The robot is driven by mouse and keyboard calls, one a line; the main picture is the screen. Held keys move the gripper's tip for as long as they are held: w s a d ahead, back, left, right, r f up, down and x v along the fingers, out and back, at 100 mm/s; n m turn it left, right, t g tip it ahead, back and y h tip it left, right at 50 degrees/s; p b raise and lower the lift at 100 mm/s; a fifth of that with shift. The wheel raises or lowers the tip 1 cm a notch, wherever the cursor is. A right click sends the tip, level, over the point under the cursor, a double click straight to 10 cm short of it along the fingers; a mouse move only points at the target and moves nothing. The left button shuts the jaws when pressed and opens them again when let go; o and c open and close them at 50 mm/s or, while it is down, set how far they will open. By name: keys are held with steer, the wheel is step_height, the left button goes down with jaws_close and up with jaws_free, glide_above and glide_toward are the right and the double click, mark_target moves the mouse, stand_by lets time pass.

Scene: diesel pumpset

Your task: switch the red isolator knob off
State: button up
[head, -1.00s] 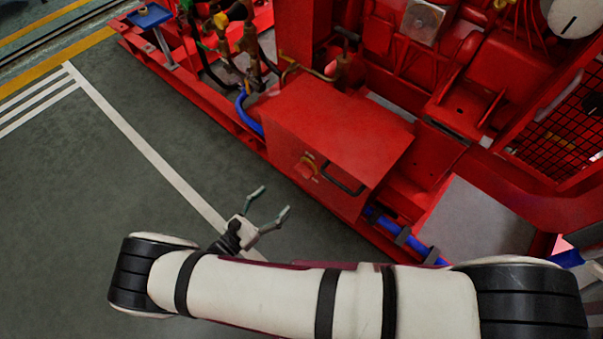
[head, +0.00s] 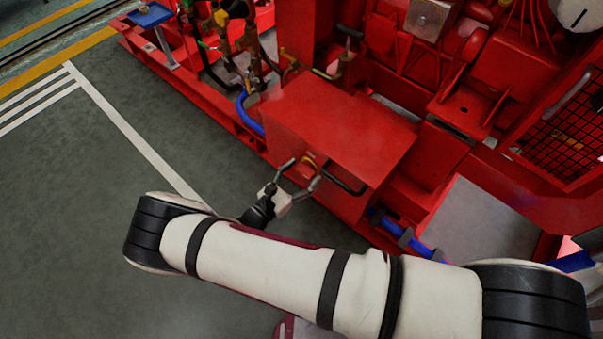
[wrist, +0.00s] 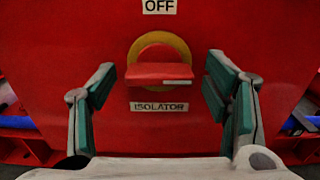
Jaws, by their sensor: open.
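The red isolator knob (wrist: 159,72) sits on a yellow ring (wrist: 158,47) on the front of a red box. Its bar lies level in the wrist view, with a pale mark at its right end. An OFF label (wrist: 159,6) is above it and an ISOLATOR label (wrist: 159,107) below. My gripper (wrist: 160,85) is open, its green-padded fingers left and right of the knob and apart from it. In the head view my gripper (head: 302,171) is at the box front, and the knob (head: 308,164) shows partly between the fingers.
The red box (head: 340,120) has a dark handle (head: 345,181) right of the knob. A blue hose (head: 245,110) runs at its left, and another blue pipe (head: 390,225) lies low at its right. The green floor (head: 90,210) at left is clear.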

steer(key=c, duration=1.2)
steer(key=shift+o, duration=0.2)
steer(key=n+b, duration=0.1)
steer(key=n, duration=0.3)
steer(key=n+b, duration=0.1)
steer(key=n, duration=0.4)
steer(key=n+b, duration=0.1)
steer(key=n, duration=0.3)
steer(key=shift+n, duration=2.1)
